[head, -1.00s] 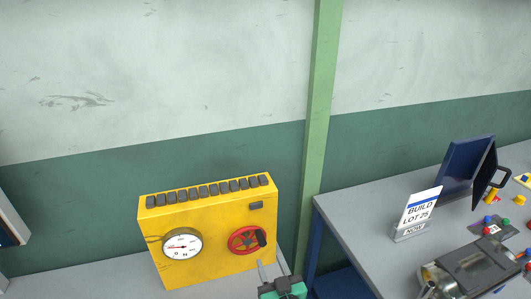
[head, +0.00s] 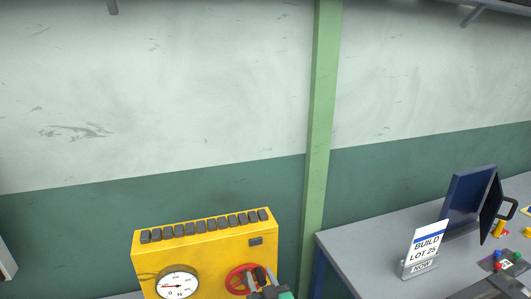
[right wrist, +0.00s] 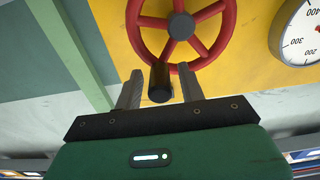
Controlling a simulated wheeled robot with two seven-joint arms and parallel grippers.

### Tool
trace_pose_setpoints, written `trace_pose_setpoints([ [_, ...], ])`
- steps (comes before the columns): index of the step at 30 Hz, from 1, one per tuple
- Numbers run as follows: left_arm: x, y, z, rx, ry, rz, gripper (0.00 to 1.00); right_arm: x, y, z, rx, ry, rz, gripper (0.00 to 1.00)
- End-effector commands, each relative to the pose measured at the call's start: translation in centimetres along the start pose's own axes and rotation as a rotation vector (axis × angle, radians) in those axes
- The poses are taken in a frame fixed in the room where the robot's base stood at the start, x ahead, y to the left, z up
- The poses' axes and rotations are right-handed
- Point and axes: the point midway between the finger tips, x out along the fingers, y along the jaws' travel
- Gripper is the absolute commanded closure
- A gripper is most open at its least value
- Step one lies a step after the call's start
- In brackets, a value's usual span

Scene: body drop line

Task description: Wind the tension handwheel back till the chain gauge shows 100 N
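The red handwheel (head: 237,281) is on the front of a yellow box (head: 208,246), right of the white round chain gauge (head: 178,284). The gauge's red needle points left in the head view; its reading is too small to tell. In the right wrist view the wheel (right wrist: 222,42) shows with its black crank handle (right wrist: 160,83) pointing toward me. My right gripper (right wrist: 160,88) is open, with one finger on each side of the handle and a small gap visible on both sides. It also shows in the head view (head: 262,277), partly covering the wheel. My left gripper is not in view.
A green post (head: 321,150) stands just right of the box. A grey table (head: 357,251) with a "BUILD LOT 25" sign (head: 426,246) and a dark blue open case (head: 470,200) is at the right. The wall above is clear.

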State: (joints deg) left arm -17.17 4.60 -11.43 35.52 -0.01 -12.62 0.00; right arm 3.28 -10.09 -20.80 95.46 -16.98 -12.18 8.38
Motion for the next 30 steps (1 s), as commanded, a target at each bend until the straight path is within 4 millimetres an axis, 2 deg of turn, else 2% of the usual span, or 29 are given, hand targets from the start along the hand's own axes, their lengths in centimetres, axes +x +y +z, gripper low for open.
trace_pose_setpoints([
  [3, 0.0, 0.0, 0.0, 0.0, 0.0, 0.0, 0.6, 0.0, 0.0, 0.0, 0.0, 0.0, 0.0, 0.6],
  [4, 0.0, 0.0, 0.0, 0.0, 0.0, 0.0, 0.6, 0.0, 0.0, 0.0, 0.0, 0.0, 0.0, 0.64],
  [9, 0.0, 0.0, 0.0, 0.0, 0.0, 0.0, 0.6, 0.0, 0.0, 0.0, 0.0, 0.0, 0.0, 0.97],
  [10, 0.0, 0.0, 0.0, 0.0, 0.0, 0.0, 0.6, 0.0, 0.0, 0.0, 0.0, 0.0, 0.0, 1.0],
  [16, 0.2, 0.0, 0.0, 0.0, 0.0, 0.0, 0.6, 0.0, 0.2, 0.4, -0.001, -0.001, 0.0, 1.0],
  [24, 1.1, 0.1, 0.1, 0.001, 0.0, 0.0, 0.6, -0.1, 1.8, 2.6, -0.001, -0.003, 0.0, 1.0],
  [25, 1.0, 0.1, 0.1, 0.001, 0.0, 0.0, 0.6, -0.1, 1.8, 2.6, -0.001, -0.003, 0.0, 0.77],
  [27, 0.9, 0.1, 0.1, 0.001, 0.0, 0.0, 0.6, -0.1, 1.7, 2.4, 0.0, -0.002, 0.0, 0.63],
  [28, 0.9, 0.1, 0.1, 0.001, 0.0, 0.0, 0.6, -0.1, 1.7, 2.4, 0.0, -0.002, 0.0, 0.6],
  [30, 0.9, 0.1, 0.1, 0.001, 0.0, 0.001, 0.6, 0.0, 1.7, 2.4, 0.0, -0.002, 0.0, 0.6],
])
